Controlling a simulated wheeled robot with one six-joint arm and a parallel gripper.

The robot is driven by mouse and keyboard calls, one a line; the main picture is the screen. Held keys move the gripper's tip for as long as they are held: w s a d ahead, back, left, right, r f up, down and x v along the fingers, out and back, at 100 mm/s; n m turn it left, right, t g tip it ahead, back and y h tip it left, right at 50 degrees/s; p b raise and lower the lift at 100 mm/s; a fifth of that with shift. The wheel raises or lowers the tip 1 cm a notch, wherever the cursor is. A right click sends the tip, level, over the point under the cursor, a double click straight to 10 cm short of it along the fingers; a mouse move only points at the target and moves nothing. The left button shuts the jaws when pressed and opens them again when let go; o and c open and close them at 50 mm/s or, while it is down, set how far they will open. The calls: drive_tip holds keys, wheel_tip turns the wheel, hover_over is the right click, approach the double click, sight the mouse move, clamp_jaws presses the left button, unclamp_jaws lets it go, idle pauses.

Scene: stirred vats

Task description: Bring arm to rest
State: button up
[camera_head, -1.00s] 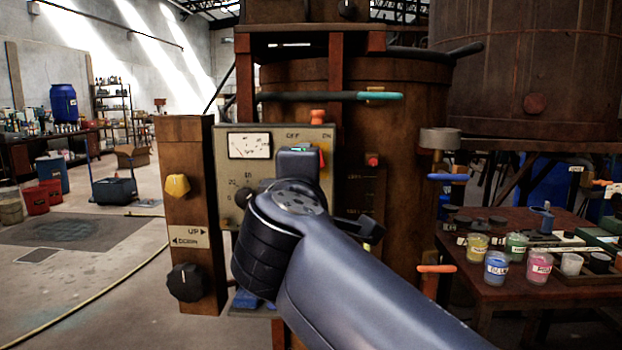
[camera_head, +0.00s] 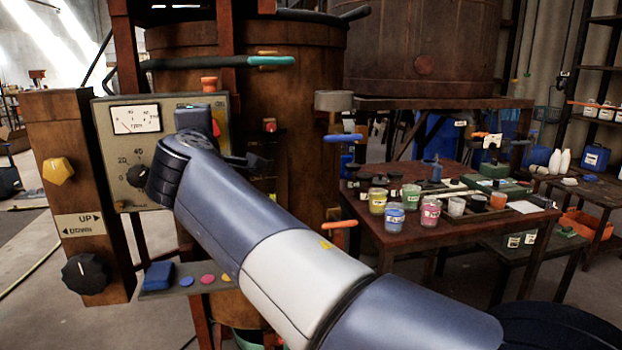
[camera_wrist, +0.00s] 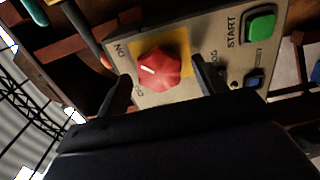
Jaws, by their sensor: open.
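My gripper (camera_wrist: 162,70) is open in the wrist view, with one dark finger on each side of a red knob (camera_wrist: 160,70) on a yellow plate. I cannot tell whether the fingers touch the knob. The knob sits on a beige control panel (camera_wrist: 205,45), beside the lettering ON. The panel also shows in the head view (camera_head: 110,150), with a gauge and a black dial. There my arm reaches from the lower right up to the panel, and my gripper is mostly hidden behind its wrist.
A green START button (camera_wrist: 261,25) sits near the knob. A post with a yellow knob (camera_head: 58,171) and a black knob (camera_head: 85,273) stands left. A brown vat (camera_head: 200,75) rises behind the panel. A table (camera_head: 400,243) with paint cups stands right. Orange and blue handles jut near my arm.

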idle(0.3)
drive_tip(key=b+v, duration=0.1)
drive_tip(key=v, duration=0.9)
drive_tip(key=w+a+n+p, duration=0.1)
drive_tip(key=w+n+p, duration=0.6)
drive_tip(key=n+p, duration=1.1)
drive_tip(key=shift+w+a+f+p, duration=0.15)
drive_tip(key=shift+w+a+p, duration=0.25)
idle(0.3)
